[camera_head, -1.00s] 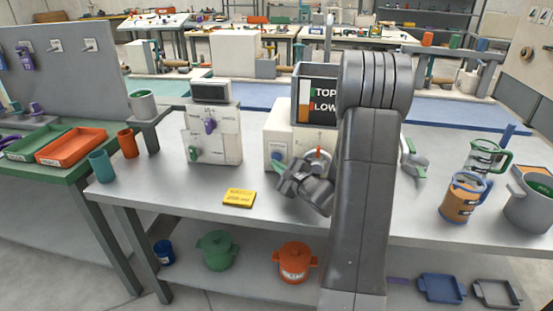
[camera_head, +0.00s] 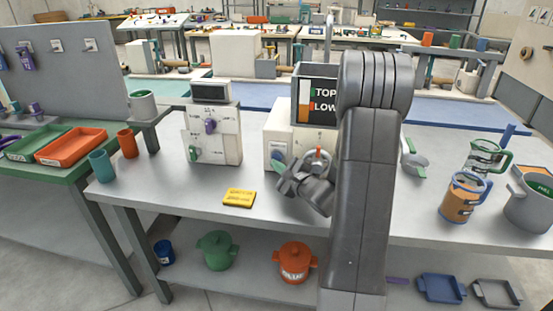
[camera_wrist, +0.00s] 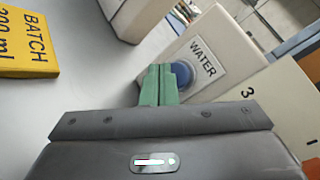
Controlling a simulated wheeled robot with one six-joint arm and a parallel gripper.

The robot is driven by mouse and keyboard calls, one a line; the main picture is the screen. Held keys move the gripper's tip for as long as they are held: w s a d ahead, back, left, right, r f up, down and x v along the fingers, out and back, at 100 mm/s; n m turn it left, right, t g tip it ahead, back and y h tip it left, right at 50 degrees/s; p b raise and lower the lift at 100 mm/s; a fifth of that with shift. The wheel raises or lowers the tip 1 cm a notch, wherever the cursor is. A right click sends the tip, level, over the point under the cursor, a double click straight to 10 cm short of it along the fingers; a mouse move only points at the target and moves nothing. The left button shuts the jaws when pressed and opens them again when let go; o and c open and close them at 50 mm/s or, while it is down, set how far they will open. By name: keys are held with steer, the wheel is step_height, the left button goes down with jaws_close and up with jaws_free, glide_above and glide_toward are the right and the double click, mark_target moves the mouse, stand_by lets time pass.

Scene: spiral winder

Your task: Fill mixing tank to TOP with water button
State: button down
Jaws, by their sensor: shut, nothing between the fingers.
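The blue WATER button (camera_wrist: 183,73) is on a white machine face, in the wrist view just beyond my fingertips. My gripper (camera_wrist: 167,68) has green fingers pressed together with nothing between them. The tips overlap the button's edge in the picture; I cannot tell if they touch it. In the head view my gripper (camera_head: 280,163) is at the front of the white machine (camera_head: 276,127) and largely hides the button. The display (camera_head: 320,95) above it reads TOP and LOW, with a coloured level bar at its left.
A yellow batch card (camera_head: 239,198) lies on the grey bench, left of my gripper. A second white machine (camera_head: 212,140) with knobs stands further left. A green-handled jug (camera_head: 485,158) and an orange jug (camera_head: 461,198) stand at the right. The bench front is mostly clear.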

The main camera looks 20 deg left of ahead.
steer(key=shift+w+a+b, duration=0.1)
steer(key=shift+w+b, duration=0.25)
steer(key=shift+w, duration=0.05)
steer(key=shift+w+r, duration=0.4)
steer(key=shift+r, duration=0.05)
stand_by(1.6)
steer(key=shift+f+b, duration=0.1)
steer(key=shift+b, duration=0.25)
stand_by(2.1)
steer(key=shift+s+f+b, duration=0.15)
steer(key=shift+f+b, duration=0.1)
steer(key=shift+b, duration=0.35)
steer(key=shift+s, duration=0.1)
steer(key=shift+s+f+b, duration=0.3)
steer(key=shift+s+b, duration=0.1)
steer(key=shift+b, duration=0.05)
steer(key=shift+s+d+r+b, duration=0.15)
steer(key=shift+s+b, duration=0.15)
steer(key=shift+s, duration=0.35)
steer(key=shift+s+d+f+b, duration=0.1)
steer(key=shift+s+d+b, duration=0.15)
steer(key=shift+s, duration=0.45)
steer(key=shift+s+d+r+b, duration=0.1)
steer(key=shift+s+b, duration=0.2)
steer(key=shift+s, duration=0.35)
